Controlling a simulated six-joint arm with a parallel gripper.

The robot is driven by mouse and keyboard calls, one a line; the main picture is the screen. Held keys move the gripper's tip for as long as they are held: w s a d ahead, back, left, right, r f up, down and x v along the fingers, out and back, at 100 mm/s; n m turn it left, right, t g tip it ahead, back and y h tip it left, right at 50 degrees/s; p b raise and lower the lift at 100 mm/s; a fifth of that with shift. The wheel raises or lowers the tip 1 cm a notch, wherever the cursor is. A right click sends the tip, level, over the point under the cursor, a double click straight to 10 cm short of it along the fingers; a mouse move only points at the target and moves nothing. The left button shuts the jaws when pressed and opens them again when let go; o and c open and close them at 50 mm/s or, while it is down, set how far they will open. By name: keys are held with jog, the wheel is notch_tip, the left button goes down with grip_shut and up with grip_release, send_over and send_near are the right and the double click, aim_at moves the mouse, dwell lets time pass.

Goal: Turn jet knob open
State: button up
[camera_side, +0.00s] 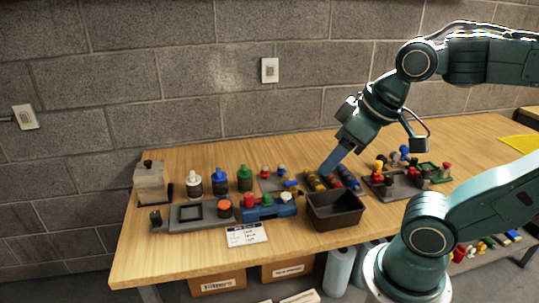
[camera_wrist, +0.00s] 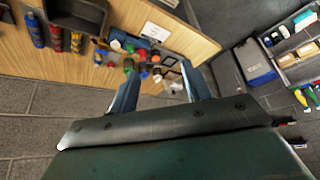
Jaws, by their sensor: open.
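No knob carries a readable "jet" label, so I cannot tell which one it is. A blue block (camera_side: 268,211) with red, green and white knobs on top stands near the table's front edge; it also shows in the wrist view (camera_wrist: 135,45). An orange-red knob (camera_side: 224,207) sits on the grey plate (camera_side: 177,222) beside it. A grey box (camera_side: 150,185) with a small black knob stands at the far left. My gripper (camera_side: 328,168) is above the back right of the table, over the tube rack. In the wrist view its blue fingers (camera_wrist: 160,90) are apart with nothing held between them.
A black bin (camera_side: 335,212) stands right of the blue block. White, blue and green bottles (camera_side: 244,180) stand behind the grey plate. A fixture (camera_side: 395,188) with several coloured knobs is at the right. A printed card (camera_side: 247,235) lies at the front; the front left table is clear.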

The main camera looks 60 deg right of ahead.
jog(key=w, duration=0.1)
jog(key=m+g, duration=0.6)
jog(key=m, duration=1.2)
send_over(249, 195)
notch_tip(249, 195, down, 14)
jog(key=shift+f, duration=0.1)
jog(key=shift+f, duration=0.15)
notch_tip(249, 195, down, 13)
jog(key=shift+f, duration=0.2)
jog(key=c, duration=1)
